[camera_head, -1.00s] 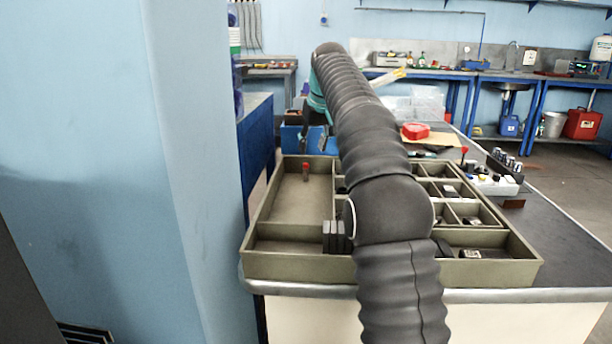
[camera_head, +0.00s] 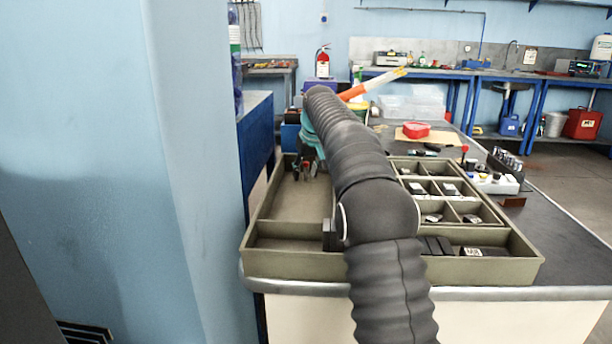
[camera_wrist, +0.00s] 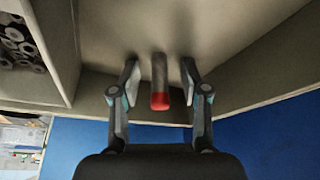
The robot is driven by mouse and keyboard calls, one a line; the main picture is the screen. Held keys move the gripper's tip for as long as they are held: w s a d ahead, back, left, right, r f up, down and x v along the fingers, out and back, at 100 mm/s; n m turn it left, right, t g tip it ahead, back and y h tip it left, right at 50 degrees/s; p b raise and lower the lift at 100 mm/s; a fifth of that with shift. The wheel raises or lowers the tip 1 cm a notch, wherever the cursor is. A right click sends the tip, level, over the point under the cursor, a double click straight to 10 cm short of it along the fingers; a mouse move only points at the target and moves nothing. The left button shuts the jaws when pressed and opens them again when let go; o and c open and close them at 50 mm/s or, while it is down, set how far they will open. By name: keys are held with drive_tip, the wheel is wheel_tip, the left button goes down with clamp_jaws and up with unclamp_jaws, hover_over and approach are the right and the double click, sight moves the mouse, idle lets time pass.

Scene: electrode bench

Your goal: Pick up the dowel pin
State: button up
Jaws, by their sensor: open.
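The dowel pin (camera_wrist: 159,72) is a grey cylinder with a red end, standing in a bare compartment of the tray. In the wrist view it lies between the two fingers of my gripper (camera_wrist: 160,80), with a gap on each side. The fingers are open and not touching it. In the head view my gripper (camera_head: 304,170) is down in the tray's large left compartment, over the pin's place. The pin is mostly hidden there by the gripper.
The olive tray (camera_head: 300,267) has walls around the gripper, and its wall is close in the wrist view. Dark blocks and small parts fill other compartments. A red container (camera_head: 416,130) and a rack of cylinders (camera_head: 505,162) stand beyond. A blue wall is at left.

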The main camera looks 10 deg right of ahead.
clamp_jaws()
drive_tip(key=shift+r, duration=0.15)
